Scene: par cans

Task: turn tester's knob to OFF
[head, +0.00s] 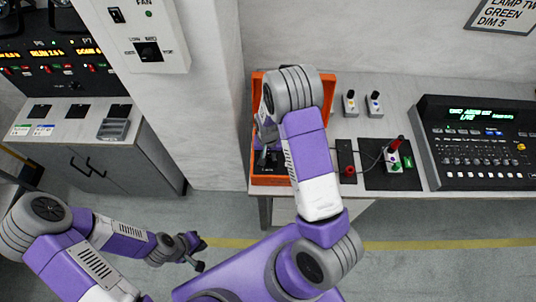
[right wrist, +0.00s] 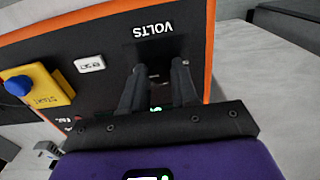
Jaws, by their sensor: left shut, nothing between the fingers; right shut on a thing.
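The tester is an orange-rimmed case (head: 270,181) with a dark panel, at the left end of the bench in the head view, largely covered by my right arm. In the right wrist view its panel (right wrist: 112,45) shows an upside-down VOLTS label. My right gripper (right wrist: 158,82) is shut on the knob at the panel below that label. The fingers hide most of the knob, and I cannot read its setting. In the head view the right gripper (head: 264,158) is over the tester. My left gripper (head: 200,256) is shut and empty, low over the floor, away from the bench.
A yellow START block (right wrist: 38,86) with a blue button sits on the tester panel. Right of the tester are two toggle switches (head: 374,103), a small tester pad with a red-topped lever (head: 394,153) and a lighting console (head: 475,140). A wall pillar (head: 210,100) stands left of the bench.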

